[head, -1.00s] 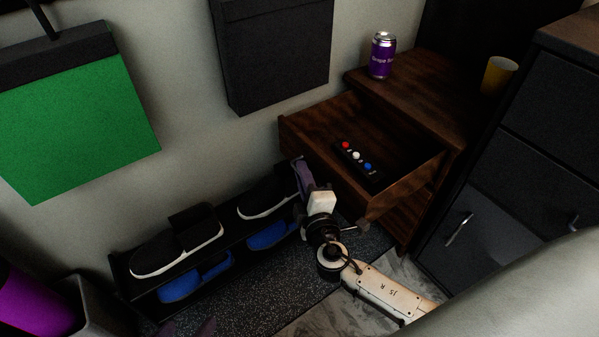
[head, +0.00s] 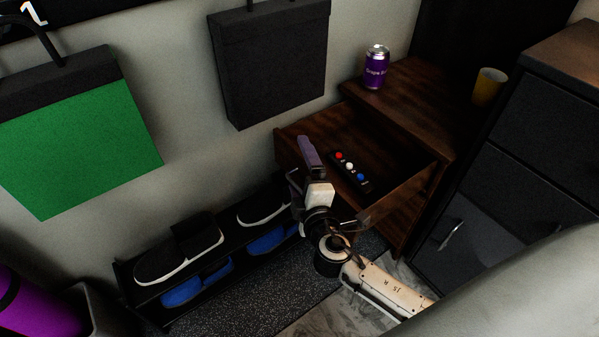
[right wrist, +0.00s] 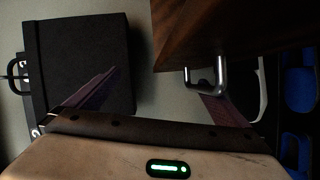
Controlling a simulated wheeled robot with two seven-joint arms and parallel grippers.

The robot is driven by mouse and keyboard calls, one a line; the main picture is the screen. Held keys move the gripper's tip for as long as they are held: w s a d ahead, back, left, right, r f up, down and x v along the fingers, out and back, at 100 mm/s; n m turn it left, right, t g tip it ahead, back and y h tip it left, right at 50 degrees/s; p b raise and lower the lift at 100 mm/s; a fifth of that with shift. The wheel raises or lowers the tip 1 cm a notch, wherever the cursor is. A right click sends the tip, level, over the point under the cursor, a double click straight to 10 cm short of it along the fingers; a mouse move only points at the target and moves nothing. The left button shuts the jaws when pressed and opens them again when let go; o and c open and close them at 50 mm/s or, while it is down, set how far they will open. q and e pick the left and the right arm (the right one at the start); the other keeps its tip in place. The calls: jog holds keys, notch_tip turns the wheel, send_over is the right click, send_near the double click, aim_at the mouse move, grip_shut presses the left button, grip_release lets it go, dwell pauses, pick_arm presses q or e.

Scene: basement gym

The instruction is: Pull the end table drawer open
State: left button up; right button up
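The end table (head: 420,95) is dark wood, and its upper drawer (head: 401,186) stands well open. The drawer holds a black strip with red, white and blue buttons (head: 350,167). My right gripper (head: 312,166) is at the drawer's front, with one purple finger rising in front of its left part. In the right wrist view the fingers are spread wide with nothing between the tips. The silver drawer handle (right wrist: 208,78) is close to the right-hand finger; I cannot tell if they touch. My left gripper is out of view.
A purple can (head: 376,67) and a yellow cup (head: 488,86) stand on the table top. A shoe rack (head: 150,296) is left of my gripper, along the wall. A dark cabinet (head: 540,140) stands close on the right. A black bag (head: 270,65) hangs above.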

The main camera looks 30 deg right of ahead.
jog(key=shift+t, duration=0.3)
jog(key=r, duration=0.4)
jog(key=shift+w+d+r, duration=0.25)
jog(key=shift+w+r, duration=0.1)
jog(key=shift+w, duration=0.05)
jog(key=f, duration=0.3)
jog(key=shift+s+d+f+g, duration=0.15)
jog(key=shift+s+g, duration=0.25)
jog(key=shift+c, duration=0.5)
jog(key=shift+v, duration=0.95)
jog(key=shift+c, duration=0.9)
jog(key=shift+s, duration=0.85)
jog(key=c, duration=1.1)
jog(key=shift+s+a+f, duration=0.2)
jog(key=shift+s+a, duration=0.05)
jog(key=f+v, duration=0.1)
jog(key=v, duration=0.7)
jog(key=shift+r, duration=0.2)
jog(key=shift+s+a+b, duration=0.1)
jog(key=shift+b, duration=0.2)
